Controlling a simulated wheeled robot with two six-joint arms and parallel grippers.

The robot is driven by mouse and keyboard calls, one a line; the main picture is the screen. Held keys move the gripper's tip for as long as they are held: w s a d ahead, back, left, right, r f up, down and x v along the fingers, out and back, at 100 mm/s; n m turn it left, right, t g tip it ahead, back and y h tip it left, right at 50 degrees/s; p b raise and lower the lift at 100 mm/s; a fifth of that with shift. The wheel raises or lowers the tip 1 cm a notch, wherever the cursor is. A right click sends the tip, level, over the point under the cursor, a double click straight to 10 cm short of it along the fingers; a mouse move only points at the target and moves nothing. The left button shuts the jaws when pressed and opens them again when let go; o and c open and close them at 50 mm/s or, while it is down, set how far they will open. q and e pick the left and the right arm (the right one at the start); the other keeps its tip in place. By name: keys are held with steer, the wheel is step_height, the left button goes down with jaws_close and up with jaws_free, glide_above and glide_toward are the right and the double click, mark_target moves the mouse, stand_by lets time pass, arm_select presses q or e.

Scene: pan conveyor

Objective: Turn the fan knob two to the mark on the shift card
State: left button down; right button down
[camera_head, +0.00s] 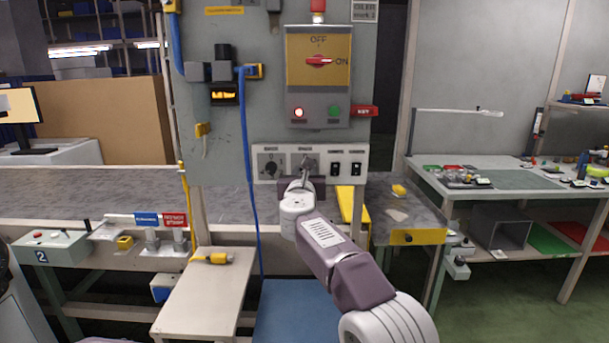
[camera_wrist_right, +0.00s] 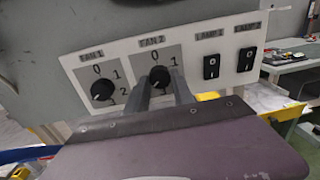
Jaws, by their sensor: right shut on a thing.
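The FAN 2 knob (camera_wrist_right: 158,75) is a black dial on the white switch panel (camera_head: 263,152), under marks 0 and 1 in the wrist view. Any third mark of this dial is hidden behind a finger. My right gripper (camera_wrist_right: 160,86) has its two fingers on either side of the knob, shut on it. In the head view, my right gripper (camera_head: 306,176) reaches up to the panel and partly covers this knob. The exact pointer direction is hard to tell. A small card (camera_head: 364,10) hangs at the top right of the cabinet; its print is too small to read surely. My left gripper is out of view.
The FAN 1 knob (camera_wrist_right: 102,90) is left of FAN 2. The LAMP 1 switch (camera_wrist_right: 211,66) and LAMP 2 switch (camera_wrist_right: 246,59) are to the right. Above is a yellow OFF/ON box (camera_head: 300,75) with a red handle. A blue cable (camera_head: 246,150) hangs left of the arm.

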steer(key=shift+f+m, duration=0.3)
steer(key=shift+m, duration=0.3)
steer(key=c, duration=1.4)
jaws_free()
steer(key=o, duration=0.3)
steer(key=shift+r, duration=0.15)
steer(key=s+b, duration=0.1)
steer(key=s, duration=0.2)
steer(key=s+b, duration=0.2)
steer(key=s, duration=0.1)
steer(key=s+b, duration=0.1)
steer(key=s, duration=0.2)
steer(key=shift+a, duration=0.25)
